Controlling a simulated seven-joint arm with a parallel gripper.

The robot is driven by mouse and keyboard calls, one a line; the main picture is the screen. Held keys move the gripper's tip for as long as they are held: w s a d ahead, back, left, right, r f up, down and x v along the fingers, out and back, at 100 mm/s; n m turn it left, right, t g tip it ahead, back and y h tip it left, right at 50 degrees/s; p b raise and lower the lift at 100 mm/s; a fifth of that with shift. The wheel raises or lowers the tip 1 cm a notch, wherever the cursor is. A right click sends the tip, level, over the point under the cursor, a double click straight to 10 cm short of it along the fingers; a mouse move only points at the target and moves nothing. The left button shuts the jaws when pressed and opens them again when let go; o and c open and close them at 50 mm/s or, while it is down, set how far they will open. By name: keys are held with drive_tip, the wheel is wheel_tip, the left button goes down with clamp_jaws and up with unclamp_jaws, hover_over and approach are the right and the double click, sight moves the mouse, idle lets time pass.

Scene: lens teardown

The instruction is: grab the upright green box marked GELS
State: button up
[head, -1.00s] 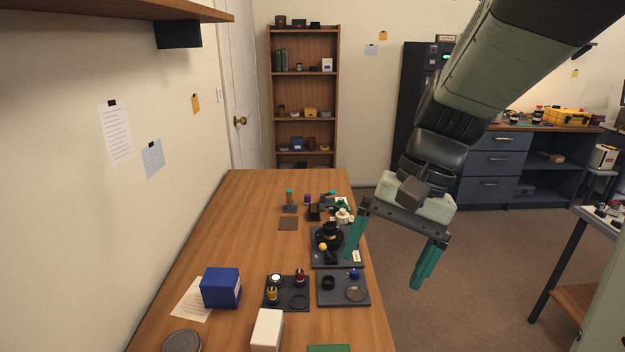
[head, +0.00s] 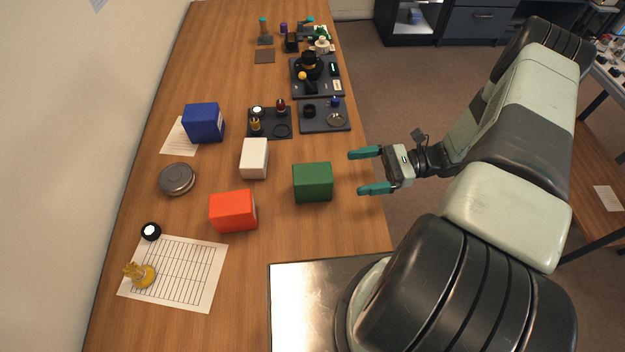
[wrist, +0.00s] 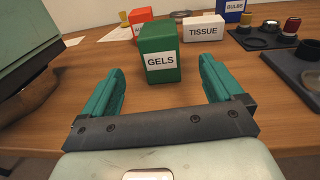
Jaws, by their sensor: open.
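The green box (head: 313,182) stands upright on the wooden table near its right edge in the head view. In the wrist view the green box (wrist: 160,54) shows its white label, GELS, facing my gripper. My gripper (head: 360,172) is open and empty, just right of the box, with its two teal fingers pointing at it. In the wrist view the fingers of my gripper (wrist: 160,78) spread to either side, and the box lies ahead between their lines, apart from them.
A white box marked TISSUE (head: 254,158), a red-orange box (head: 233,211) and a blue box marked BULBS (head: 204,122) stand nearby. Dark trays with lens parts (head: 325,128) lie farther up the table. A metal plate (head: 310,300) lies at the front.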

sight(313, 180)
drive_tip(key=shift+s+a+f+m+t+y, duration=0.15)
drive_tip(key=shift+f+m+t+y, duration=0.15)
drive_tip(key=shift+f, duration=0.3)
drive_tip(key=shift+a+f, duration=0.15)
drive_tip(key=shift+a, duration=0.05)
drive_tip(key=a, duration=1.1)
drive_tip(key=shift+s+a, duration=0.15)
drive_tip(key=shift+a, duration=0.1)
drive_tip(key=shift+c, duration=0.2)
drive_tip(key=c, duration=1.1)
drive_tip(key=shift+c, duration=0.2)
